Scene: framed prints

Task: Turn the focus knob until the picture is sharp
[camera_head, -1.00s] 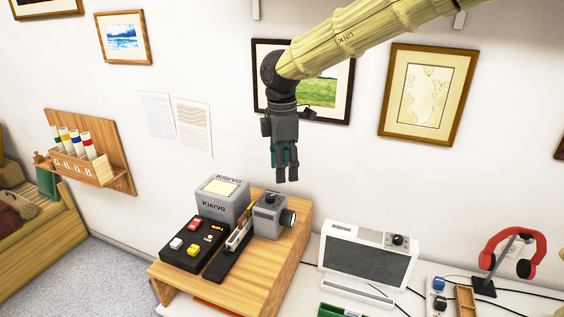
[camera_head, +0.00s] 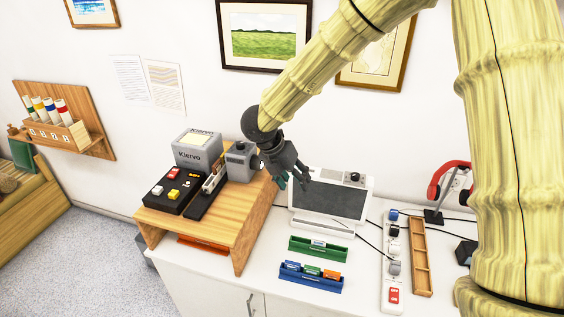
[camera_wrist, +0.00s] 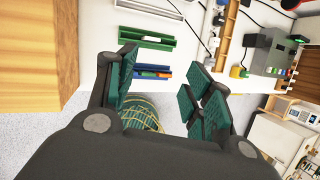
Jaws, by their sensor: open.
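My gripper (camera_head: 294,182) is open and empty, in front of the screen's upper left and right of the projector. In the wrist view, its spread fingers (camera_wrist: 162,75) have nothing between them.
A wooden stand (camera_head: 240,230) holds a black button box (camera_head: 174,190) and a grey Kiervo box (camera_head: 197,150). A green tray (camera_head: 318,250) and a blue tray (camera_head: 311,281) lie on the white counter. A power strip (camera_head: 393,265), wooden tray (camera_head: 420,255) and red headphones (camera_head: 440,183) are at right.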

